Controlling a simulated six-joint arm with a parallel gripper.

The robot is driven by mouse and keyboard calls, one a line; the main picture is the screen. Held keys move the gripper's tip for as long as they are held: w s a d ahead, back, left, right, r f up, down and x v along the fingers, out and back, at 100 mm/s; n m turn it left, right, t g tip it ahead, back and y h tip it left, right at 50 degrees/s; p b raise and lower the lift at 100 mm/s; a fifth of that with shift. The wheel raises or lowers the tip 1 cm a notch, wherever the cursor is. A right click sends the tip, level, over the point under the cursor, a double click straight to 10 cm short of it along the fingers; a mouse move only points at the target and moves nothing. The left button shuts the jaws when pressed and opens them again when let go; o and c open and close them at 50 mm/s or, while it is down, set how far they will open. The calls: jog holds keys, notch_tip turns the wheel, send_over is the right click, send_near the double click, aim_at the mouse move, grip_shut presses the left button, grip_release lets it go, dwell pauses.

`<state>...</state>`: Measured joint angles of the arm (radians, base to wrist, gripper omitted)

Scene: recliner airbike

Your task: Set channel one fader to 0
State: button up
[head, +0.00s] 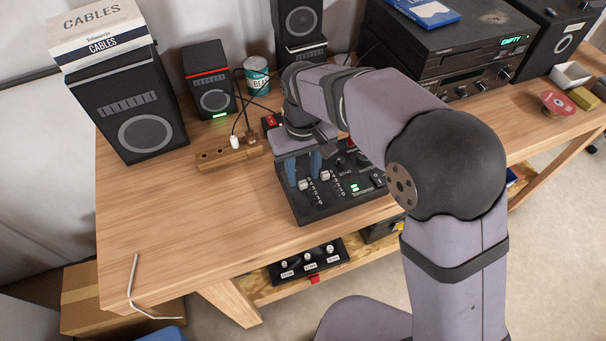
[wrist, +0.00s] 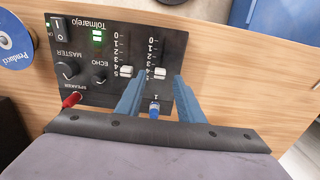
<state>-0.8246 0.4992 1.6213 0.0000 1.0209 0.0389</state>
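The black mixer (head: 345,204) lies on the wooden table below my gripper (head: 304,178). The wrist view shows the mixer (wrist: 75,38) upside down, with two white fader caps. The channel one fader cap (wrist: 160,74), above the label 1, sits near the 4–5 end of its 0–5 scale; it also shows in the head view (head: 303,184). The other fader cap (wrist: 126,72) sits at a similar height. My gripper (wrist: 159,80) is open, its blue fingertips on either side of the channel one cap with visible gaps. Contact cannot be seen.
A red plug (wrist: 71,100) and a blue plug (wrist: 154,112) sit at the mixer's edge. A wooden power strip (head: 228,155), a small speaker (head: 209,80) and a can (head: 257,76) stand behind.

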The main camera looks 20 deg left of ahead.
aim_at(312, 207)
jog(key=shift+f+p, duration=0.3)
jog(key=shift+f, duration=1.15)
grip_shut()
jog(key=shift+s+d+b, duration=0.4)
jog(key=shift+s+d, duration=1.6)
grip_release()
jog(key=shift+d, duration=0.1)
